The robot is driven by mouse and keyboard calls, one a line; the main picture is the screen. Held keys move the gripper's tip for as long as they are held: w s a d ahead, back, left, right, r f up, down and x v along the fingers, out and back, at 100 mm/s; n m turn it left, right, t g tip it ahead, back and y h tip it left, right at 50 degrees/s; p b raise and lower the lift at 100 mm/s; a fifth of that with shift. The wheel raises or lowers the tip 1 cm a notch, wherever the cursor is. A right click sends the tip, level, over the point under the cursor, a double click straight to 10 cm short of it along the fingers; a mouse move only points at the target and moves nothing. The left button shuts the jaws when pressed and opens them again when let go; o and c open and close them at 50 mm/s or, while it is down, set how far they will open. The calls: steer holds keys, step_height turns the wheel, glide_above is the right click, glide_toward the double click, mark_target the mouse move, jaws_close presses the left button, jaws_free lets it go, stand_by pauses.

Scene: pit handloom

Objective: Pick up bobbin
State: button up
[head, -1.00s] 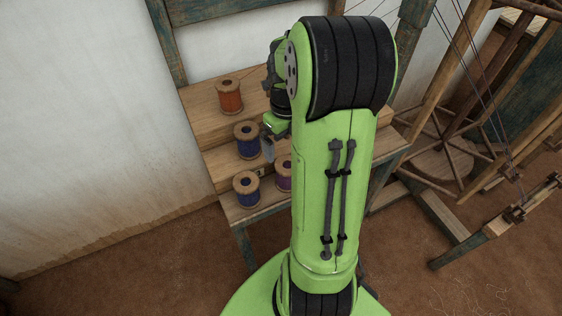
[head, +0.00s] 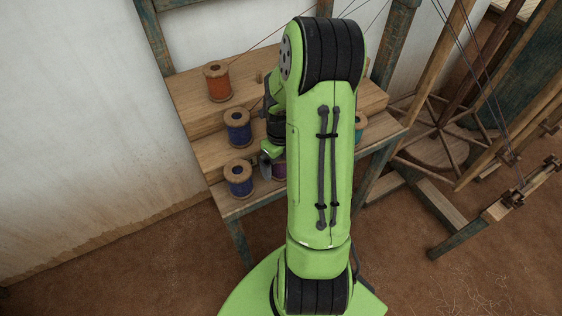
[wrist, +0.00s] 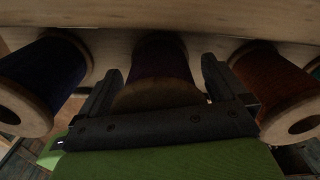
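Several thread bobbins stand on a stepped wooden rack. In the head view, a blue bobbin (head: 238,180) and a partly hidden purple bobbin (head: 279,171) are on the lowest step. Another blue bobbin (head: 238,127) is on the middle step and an orange one (head: 218,82) on the top. My gripper (wrist: 160,78) is open, its fingers on either side of a dark bobbin (wrist: 160,58), likely the purple one. Whether they touch it is unclear. In the head view my arm hides most of the gripper (head: 270,160).
In the wrist view, a dark blue bobbin (wrist: 45,72) is close on the left and an orange-brown one (wrist: 275,85) close on the right. A teal bobbin (head: 361,123) shows right of my arm. A wooden spoked wheel (head: 435,150) and loom frame stand at right.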

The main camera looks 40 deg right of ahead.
steer(key=c, duration=1)
